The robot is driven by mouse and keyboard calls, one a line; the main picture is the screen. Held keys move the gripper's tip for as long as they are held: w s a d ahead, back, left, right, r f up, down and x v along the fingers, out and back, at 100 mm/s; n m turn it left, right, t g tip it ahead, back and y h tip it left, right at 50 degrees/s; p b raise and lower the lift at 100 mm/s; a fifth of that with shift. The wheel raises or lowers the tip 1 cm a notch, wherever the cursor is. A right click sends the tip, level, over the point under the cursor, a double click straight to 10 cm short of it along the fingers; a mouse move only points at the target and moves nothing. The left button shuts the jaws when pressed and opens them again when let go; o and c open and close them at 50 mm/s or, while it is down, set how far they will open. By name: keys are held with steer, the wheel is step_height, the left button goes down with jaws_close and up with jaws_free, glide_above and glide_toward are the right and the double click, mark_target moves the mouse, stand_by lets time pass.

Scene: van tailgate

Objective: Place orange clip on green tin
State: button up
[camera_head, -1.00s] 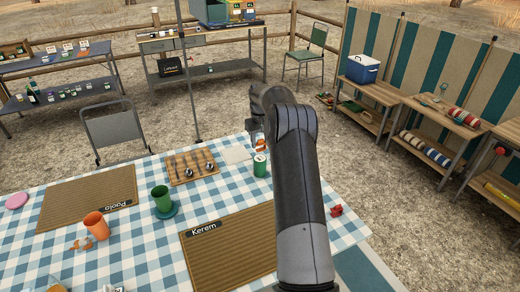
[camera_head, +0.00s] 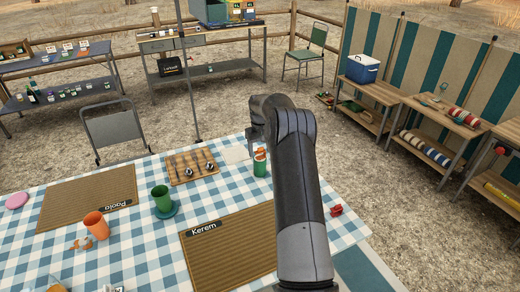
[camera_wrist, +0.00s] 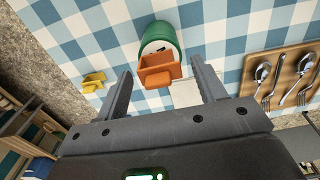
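The green tin (camera_head: 260,168) stands upright on the checked tablecloth, just left of my arm in the head view. In the wrist view the tin (camera_wrist: 172,36) shows its pale top beyond the fingers. The orange clip (camera_wrist: 157,74) is at the tin's top and covers part of it; in the head view it shows as an orange patch (camera_head: 260,153) on the tin's top. My gripper (camera_wrist: 161,67) is open, with one finger on each side of the clip and visible gaps to it. My arm hides the fingers in the head view.
A wooden board (camera_wrist: 290,78) with spoons and forks lies beside the tin. A yellow object (camera_wrist: 93,81) lies on the cloth on the other side. A green cup (camera_head: 161,198), an orange cup (camera_head: 97,226), Kerem's mat (camera_head: 235,250) and a red object (camera_head: 336,210) are also on the table.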

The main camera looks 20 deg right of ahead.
steer(key=shift+r, duration=0.1)
step_height(320, 180, up, 12)
steer(key=s+a+r+t+h, duration=0.1)
steer(key=s+a+r+t, duration=0.2)
steer(key=s+a+r, duration=1.45)
steer(key=s+a+f+t, duration=0.1)
steer(key=s+a, duration=0.1)
steer(key=s, duration=0.7)
steer(key=s+a+f, duration=0.1)
steer(key=s+a, duration=0.1)
steer(key=s, duration=0.8)
steer(key=s+a+f+t+y, duration=0.1)
steer(key=s+a, duration=0.1)
steer(key=s, duration=0.8)
steer(key=shift+s+a+f+t, duration=0.25)
steer(key=shift+f+t, duration=0.05)
steer(key=shift+f, duration=0.05)
